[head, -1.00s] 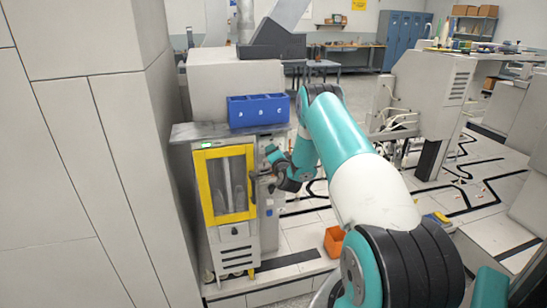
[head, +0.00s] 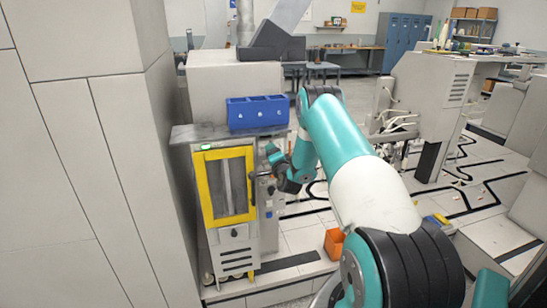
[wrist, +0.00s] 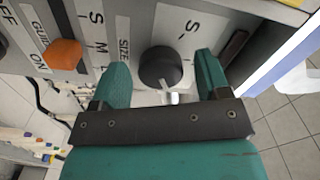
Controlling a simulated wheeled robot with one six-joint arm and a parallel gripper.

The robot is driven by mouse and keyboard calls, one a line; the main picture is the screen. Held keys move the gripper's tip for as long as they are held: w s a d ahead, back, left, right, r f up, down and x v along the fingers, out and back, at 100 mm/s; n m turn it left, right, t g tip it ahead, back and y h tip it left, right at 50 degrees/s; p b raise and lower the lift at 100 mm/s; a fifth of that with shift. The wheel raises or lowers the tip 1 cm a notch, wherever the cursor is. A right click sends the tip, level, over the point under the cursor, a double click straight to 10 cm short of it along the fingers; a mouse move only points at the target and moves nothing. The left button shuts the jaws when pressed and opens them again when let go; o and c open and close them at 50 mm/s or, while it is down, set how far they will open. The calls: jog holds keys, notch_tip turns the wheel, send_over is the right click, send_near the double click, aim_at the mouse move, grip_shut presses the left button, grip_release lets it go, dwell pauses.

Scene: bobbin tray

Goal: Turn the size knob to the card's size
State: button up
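The round black knob (wrist: 160,68) shows in the wrist view on the machine's pale panel, beside the label SIZE (wrist: 123,52). A pale pointer mark is on its side toward my gripper, at the lower right. My gripper (wrist: 162,65) is open, with one teal finger on each side of the knob and visible gaps between. A white plate (wrist: 180,28) beyond the knob carries an S and short marks. Letters S and M stand on a strip (wrist: 97,35) to the left. I cannot tell which piece is the card. In the head view the knob is hidden.
An orange knob (wrist: 63,54) labelled GUIDE sits left of the black one. The machine has a yellow-framed door (head: 204,190) and a blue bin (head: 257,112) on top. An orange box (head: 334,243) stands on the floor to the right.

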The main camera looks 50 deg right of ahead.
jog(key=b+v, duration=1.7)
jog(key=b, duration=0.4)
jog(key=shift+s, duration=0.2)
